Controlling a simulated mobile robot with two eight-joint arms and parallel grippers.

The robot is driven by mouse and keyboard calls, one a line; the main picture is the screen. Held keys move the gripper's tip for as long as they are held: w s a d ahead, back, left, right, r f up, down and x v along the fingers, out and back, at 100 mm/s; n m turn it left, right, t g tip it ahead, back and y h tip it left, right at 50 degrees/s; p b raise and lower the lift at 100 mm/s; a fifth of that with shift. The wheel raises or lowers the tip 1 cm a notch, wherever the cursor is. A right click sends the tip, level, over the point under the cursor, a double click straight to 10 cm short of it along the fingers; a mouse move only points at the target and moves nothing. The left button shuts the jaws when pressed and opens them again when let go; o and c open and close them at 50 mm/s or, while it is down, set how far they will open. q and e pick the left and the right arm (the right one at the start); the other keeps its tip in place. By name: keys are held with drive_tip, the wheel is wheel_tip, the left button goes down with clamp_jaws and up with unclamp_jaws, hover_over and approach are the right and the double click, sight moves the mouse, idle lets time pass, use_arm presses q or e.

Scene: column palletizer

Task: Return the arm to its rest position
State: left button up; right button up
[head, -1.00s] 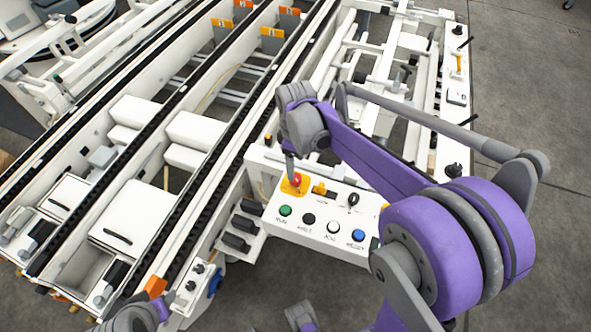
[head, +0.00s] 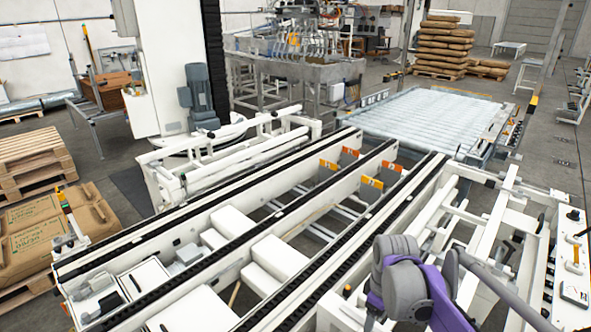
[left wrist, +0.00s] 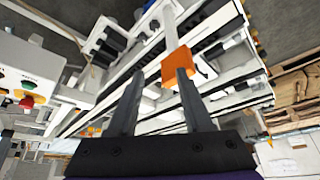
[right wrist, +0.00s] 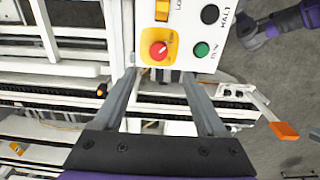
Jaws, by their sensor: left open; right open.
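My right arm (head: 410,285), purple and grey, enters the head view at the lower right, beside the white conveyor frame (head: 310,300). Neither gripper's jaws show in the head view. In the right wrist view my right gripper (right wrist: 158,73) is open and empty, its fingers apart below a white control panel (right wrist: 182,28) with a red knob (right wrist: 158,50) on yellow and a green button (right wrist: 201,49). In the left wrist view my left gripper (left wrist: 160,74) is open, with an orange end piece (left wrist: 176,66) visible behind its fingers; I see no grip on it.
Long conveyor rails with black chains cross the head view. A roller bed (head: 430,118) lies behind. Pallets (head: 35,160) and wrapped sacks (head: 60,235) stand at left, a stack of brown sacks (head: 443,48) at back right.

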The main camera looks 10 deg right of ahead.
drive_tip(key=s+a+m+t+p, duration=0.2)
drive_tip(key=s+a+m, duration=0.1)
drive_tip(key=s, duration=0.4)
drive_tip(key=s+a+r+m+t+p, duration=0.1)
drive_tip(key=s+a+m+t+p, duration=0.1)
drive_tip(key=s+m, duration=0.3)
drive_tip(key=s+a+t, duration=0.1)
drive_tip(key=s, duration=0.2)
drive_tip(key=shift+s+p, duration=0.15)
drive_tip(key=shift+p, duration=0.2)
